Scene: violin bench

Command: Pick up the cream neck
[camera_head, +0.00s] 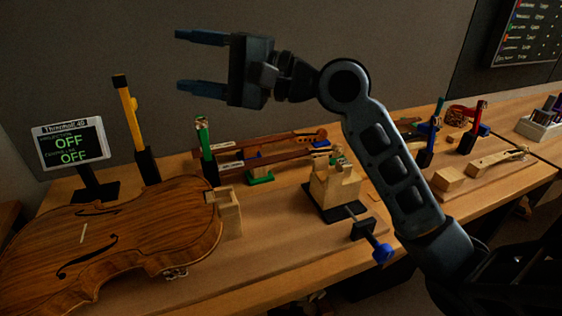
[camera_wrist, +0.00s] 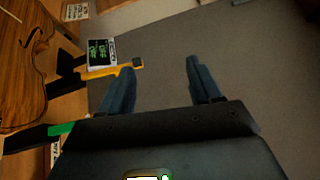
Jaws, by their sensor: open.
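A pale, cream-coloured neck (camera_head: 495,160) with a scroll at its far end lies on the right part of the bench in the head view. It is not seen in the wrist view. My gripper (camera_head: 181,62) is raised high above the left part of the bench, far from the pale neck, its fingers pointing left. It is open and empty.
A violin body (camera_head: 115,235) fills the left front. A display (camera_head: 70,145), a yellow-handled tool (camera_head: 127,105) and a green-handled tool (camera_head: 204,140) stand upright behind it. A wooden block fixture (camera_head: 335,185) with a blue-knobbed clamp (camera_head: 380,250) is mid-bench.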

